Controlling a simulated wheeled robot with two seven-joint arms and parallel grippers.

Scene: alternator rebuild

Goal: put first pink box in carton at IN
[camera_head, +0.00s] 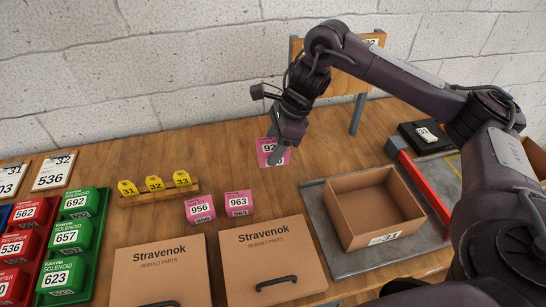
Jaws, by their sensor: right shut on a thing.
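My right gripper (279,148) is shut on a pink box (264,153) marked with a number starting 92. It holds the box over the table toward the back wall; the gripper hides part of its label. Two other pink boxes, 956 (200,210) and 963 (238,204), stand on the table behind the closed cartons. An open, empty carton (345,219) labelled 31 sits on a grey mat (318,214), to the right of and nearer than the held box. No IN sign is readable. My left gripper is not in view.
Two closed Stravenok cartons (160,273) (271,262) stand in front. Yellow tags (154,184) sit on a wooden rack. Red boxes (18,246) and green boxes (66,236) are at left. A red bar (425,187) edges the mat. A black scale-like device (425,137) is behind.

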